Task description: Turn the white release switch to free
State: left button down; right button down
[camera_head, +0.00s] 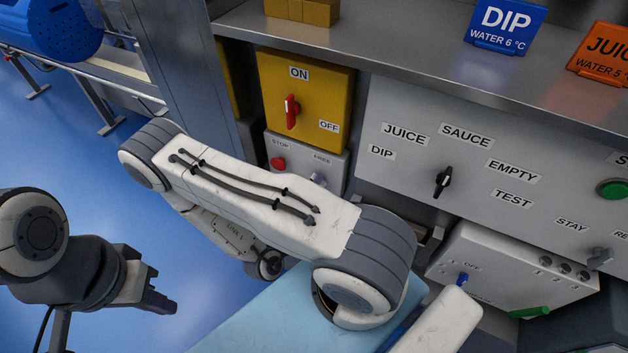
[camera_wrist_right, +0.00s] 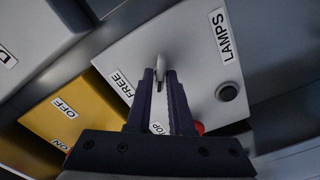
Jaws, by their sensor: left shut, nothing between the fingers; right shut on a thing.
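The white release switch (camera_wrist_right: 160,62) sits on a grey box (camera_wrist_right: 190,60) with FREE, STOP and LAMPS labels. In the right wrist view my right gripper (camera_wrist_right: 160,78) is shut on the switch, with its tip showing between the fingers. In the head view the switch (camera_head: 318,179) shows just below the FREE label (camera_head: 322,159); my right arm hides the lower part of the box and most of the gripper. I cannot tell exactly where the switch points. My left gripper (camera_head: 163,301) is shut and empty over the blue floor, far from the box.
A red button (camera_head: 278,163) sits left of the switch. A yellow box (camera_head: 325,85) with a red ON/OFF handle (camera_head: 291,111) is directly above. To the right are a grey panel (camera_head: 400,110) with a black selector (camera_head: 442,182) and a lower control box (camera_head: 500,265).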

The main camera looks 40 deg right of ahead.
pick_arm(q)
jog(key=shift+r, duration=0.15)
pick_arm(e)
jog(key=shift+f+n, duration=0.1)
jog(key=shift+n, duration=0.5)
jog(key=c, duration=0.8)
grip_release()
